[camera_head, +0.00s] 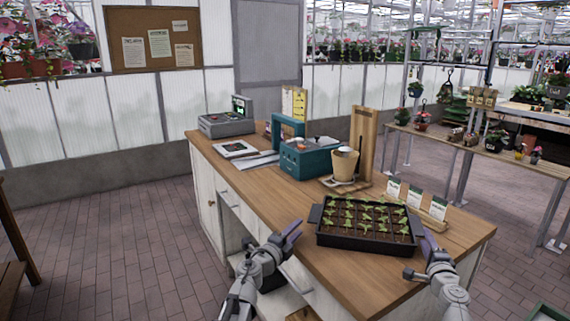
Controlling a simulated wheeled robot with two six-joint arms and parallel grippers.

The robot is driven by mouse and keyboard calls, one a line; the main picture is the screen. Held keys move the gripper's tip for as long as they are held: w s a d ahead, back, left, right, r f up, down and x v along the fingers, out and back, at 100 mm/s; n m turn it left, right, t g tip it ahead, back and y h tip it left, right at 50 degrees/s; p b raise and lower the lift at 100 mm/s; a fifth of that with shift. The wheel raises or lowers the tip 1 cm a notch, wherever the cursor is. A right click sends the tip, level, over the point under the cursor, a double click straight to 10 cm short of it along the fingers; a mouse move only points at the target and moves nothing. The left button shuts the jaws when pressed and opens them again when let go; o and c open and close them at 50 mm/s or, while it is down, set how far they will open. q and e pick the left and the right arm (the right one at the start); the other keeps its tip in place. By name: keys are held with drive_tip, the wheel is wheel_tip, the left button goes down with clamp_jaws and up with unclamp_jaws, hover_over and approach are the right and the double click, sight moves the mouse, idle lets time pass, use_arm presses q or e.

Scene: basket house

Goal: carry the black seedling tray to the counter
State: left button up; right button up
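The black seedling tray (365,241), filled with rows of small green seedlings, sits level on the wooden top of the counter (262,205), at its near right end. My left gripper (293,236) is just left of the tray, apart from it, over the counter's front edge. Its fingers look spread with nothing between them. My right gripper (428,241) is close beside the tray's right end. Whether it touches the tray and how far its fingers are apart is unclear at this angle.
A tan pot (344,163), a teal box (309,160), a card holder (415,203) and a cash register (227,122) stand on the counter behind the tray. A plant table (500,156) is at right. Brick floor (115,245) is clear at left.

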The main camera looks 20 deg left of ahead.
drive_tip(key=s, duration=0.4)
drive_tip(key=shift+s+d, duration=0.25)
